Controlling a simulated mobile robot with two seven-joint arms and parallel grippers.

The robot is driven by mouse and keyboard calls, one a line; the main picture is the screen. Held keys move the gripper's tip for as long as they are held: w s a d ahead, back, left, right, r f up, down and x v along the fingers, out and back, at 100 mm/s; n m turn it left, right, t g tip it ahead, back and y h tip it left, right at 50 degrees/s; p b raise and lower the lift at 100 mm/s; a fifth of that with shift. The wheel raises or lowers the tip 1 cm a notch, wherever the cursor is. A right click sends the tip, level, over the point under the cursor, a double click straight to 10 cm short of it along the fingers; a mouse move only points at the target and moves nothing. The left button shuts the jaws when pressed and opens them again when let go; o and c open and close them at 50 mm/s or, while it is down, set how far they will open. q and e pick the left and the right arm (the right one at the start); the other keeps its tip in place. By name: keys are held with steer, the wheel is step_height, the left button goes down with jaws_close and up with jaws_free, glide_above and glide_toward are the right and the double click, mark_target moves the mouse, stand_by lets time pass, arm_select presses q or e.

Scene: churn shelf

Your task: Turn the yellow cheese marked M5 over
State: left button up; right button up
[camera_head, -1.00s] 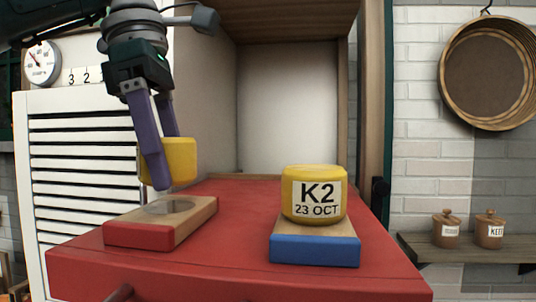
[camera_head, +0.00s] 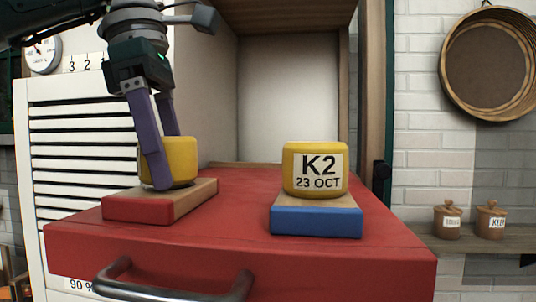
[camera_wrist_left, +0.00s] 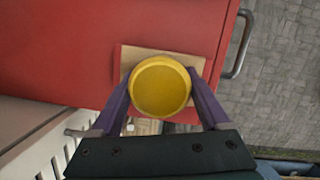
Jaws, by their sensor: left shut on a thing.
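A yellow cheese (camera_head: 181,160) is between the purple fingers of my left gripper (camera_head: 160,178), which is shut on it. It is at or just above the red-fronted wooden board (camera_head: 140,208); I cannot tell if it touches. No label shows on its visible side, so I cannot read M5 on it. In the left wrist view the round yellow cheese (camera_wrist_left: 161,86) sits between both fingertips, its upper face plain, over the wooden board (camera_wrist_left: 130,54). A second yellow cheese (camera_head: 315,169), labelled K2 23 OCT, sits upright on a blue-fronted board (camera_head: 316,221). My right gripper is not in view.
Both boards stand on a red drawer top (camera_head: 240,212) with a metal handle (camera_head: 175,285) at its front. A wooden cabinet opening (camera_head: 288,100) is behind. A white louvred panel (camera_head: 75,150) stands at the left. The red surface between the boards is clear.

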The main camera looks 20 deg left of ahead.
arm_select(q)
steer(key=shift+f, duration=0.1)
steer(key=o, duration=1.3)
steer(key=shift+o, duration=0.2)
